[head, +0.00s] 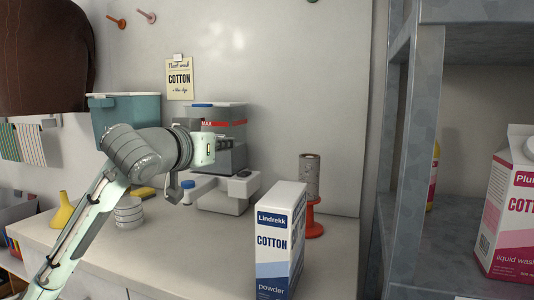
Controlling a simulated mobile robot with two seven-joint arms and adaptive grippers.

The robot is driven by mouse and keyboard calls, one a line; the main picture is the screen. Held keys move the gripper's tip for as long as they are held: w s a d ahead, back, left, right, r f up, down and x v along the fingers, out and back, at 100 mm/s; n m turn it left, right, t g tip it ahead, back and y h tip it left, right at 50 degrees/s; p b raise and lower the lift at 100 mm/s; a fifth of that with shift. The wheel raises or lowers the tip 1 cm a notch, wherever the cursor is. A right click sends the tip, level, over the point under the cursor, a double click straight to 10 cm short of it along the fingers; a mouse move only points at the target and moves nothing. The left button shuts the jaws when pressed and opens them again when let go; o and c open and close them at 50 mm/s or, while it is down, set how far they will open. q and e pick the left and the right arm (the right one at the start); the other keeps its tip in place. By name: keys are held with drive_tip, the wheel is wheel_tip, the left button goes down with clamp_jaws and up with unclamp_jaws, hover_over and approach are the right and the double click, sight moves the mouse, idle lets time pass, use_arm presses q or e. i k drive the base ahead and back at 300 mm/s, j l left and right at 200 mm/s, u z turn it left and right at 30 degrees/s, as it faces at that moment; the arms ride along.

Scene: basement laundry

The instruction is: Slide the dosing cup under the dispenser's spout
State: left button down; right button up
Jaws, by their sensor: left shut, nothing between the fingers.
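The dispenser (226,160) stands against the back wall, with a clear tank with a red MAX line, a blue-topped lid and a pale base (225,202). Its spout is not clearly visible behind my arm. A small white ribbed cup (128,213), apparently the dosing cup, stands upright on the counter to the left of the dispenser. My left gripper (174,195) is shut and empty. In the picture it overlaps the dispenser's left side, right of the cup and apart from it. My wrist hides part of the tank. My right gripper is out of view.
A blue and white Lindrekk cotton powder box (281,240) stands front right on the counter (190,262). Behind it is a red stand with a patterned roll (310,178). A yellow funnel (63,212) is at left. A grey shelf frame (396,150) bounds the right. The front middle counter is clear.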

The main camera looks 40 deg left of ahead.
sight(128, 215)
drive_tip(key=k+l, duration=0.2)
drive_tip(key=k, duration=0.25)
drive_tip(key=k+l, duration=0.25)
drive_tip(key=k, duration=0.25)
